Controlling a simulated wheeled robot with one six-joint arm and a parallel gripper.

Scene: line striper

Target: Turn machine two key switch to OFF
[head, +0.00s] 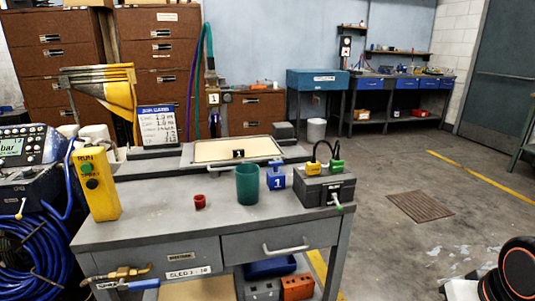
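I cannot make out a key switch or any label for machine two in the head view. A yellow control box (95,187) marked RUN stands at the left end of the grey workbench (225,222), with a green round part above a dark one. A blue machine panel (28,152) with a small lit display and knobs is at the far left. My gripper is not in view.
A green cup (247,183), a small red cup (200,201) and a dark box (324,187) with cables stand on the bench. A coiled blue hose (40,258) hangs at left. A black and orange round part (517,268) is at lower right. Open floor (400,240) lies right.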

